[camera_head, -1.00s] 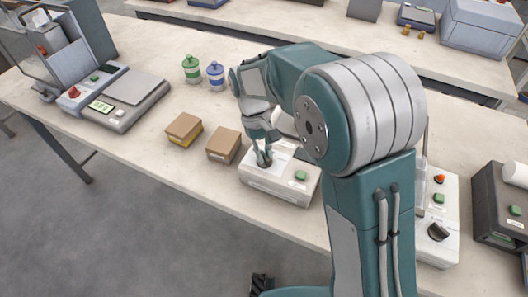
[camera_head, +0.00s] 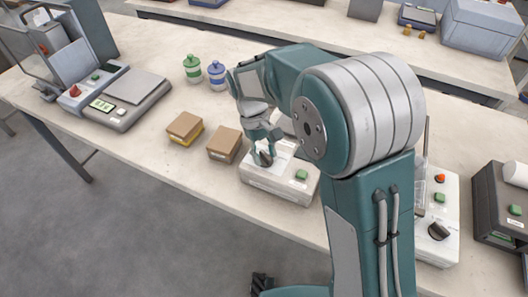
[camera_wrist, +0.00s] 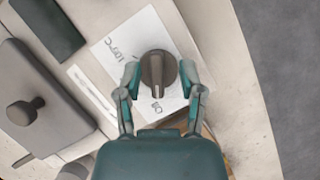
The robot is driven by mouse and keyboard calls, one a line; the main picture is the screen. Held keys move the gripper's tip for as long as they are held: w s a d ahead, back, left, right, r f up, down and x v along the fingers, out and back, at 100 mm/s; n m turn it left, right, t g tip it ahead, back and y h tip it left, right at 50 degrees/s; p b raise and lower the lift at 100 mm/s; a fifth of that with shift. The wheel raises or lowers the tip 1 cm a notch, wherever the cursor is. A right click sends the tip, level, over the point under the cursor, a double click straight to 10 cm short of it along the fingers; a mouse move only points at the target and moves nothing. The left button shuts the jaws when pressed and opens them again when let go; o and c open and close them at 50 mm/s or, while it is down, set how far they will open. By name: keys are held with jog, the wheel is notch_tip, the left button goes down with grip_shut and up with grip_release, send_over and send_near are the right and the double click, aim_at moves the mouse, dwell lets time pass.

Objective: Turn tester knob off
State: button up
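The tester (camera_head: 278,182) is a low white box with a green button on the front bench. Its round dark grey knob (camera_head: 266,158) is on top, under my gripper (camera_head: 264,152). In the wrist view the knob (camera_wrist: 157,70) has a raised bar running up and down the picture, in line with my gripper. My two fingers (camera_wrist: 160,82) stand on opposite sides of the knob and appear to touch its rim. A white label (camera_wrist: 103,60) around the knob has a temperature marking and a smaller marking, both tilted in the picture.
Two small cardboard boxes (camera_head: 224,145) (camera_head: 185,129) stand left of the tester, with two lidded jars (camera_head: 216,75) (camera_head: 192,69) behind. A scale (camera_head: 128,98) is farther left. Another white unit with a dark knob (camera_head: 438,231) is right of my arm.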

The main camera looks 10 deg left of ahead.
jog(key=shift+w, duration=0.1)
jog(key=shift+w+a+r, duration=0.1)
jog(key=shift+w+r, duration=0.05)
jog(key=shift+r, duration=0.2)
jog(key=v, duration=1.1)
jog(key=shift+a, duration=0.1)
